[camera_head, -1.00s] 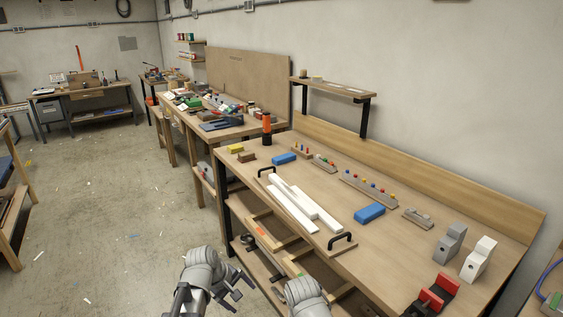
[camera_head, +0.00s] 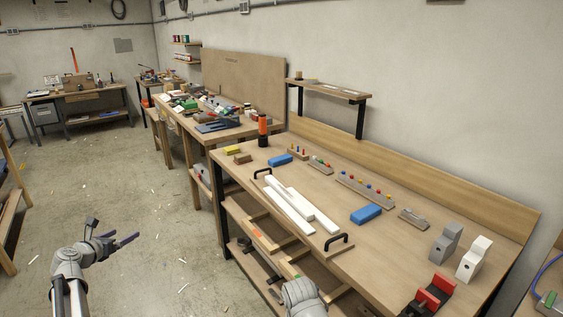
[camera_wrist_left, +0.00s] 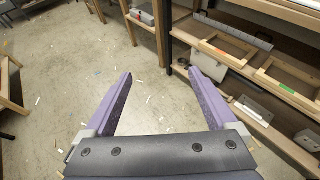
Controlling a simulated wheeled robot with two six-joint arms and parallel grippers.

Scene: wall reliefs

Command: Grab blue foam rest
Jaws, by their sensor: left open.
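Two blue blocks lie on the wooden workbench (camera_head: 330,185); I cannot tell which is called the foam rest. The nearer blue block (camera_head: 366,214) lies right of the white bars, and the farther blue block (camera_head: 280,160) lies near the bench's far end. My left gripper (camera_head: 114,236) is over the floor, well left of the bench and apart from both blocks. In the left wrist view its two purple fingers (camera_wrist_left: 160,80) are spread with only floor between them. A grey part of my right arm shows at the bottom edge; its fingers are hidden.
White bars (camera_head: 295,207) and black handles lie at the bench's front edge. A black-orange cylinder (camera_head: 263,130), peg strips (camera_head: 365,190), grey and white blocks (camera_head: 445,243) and a red-black clamp (camera_head: 430,295) stand around. Open drawers or frames jut below the bench.

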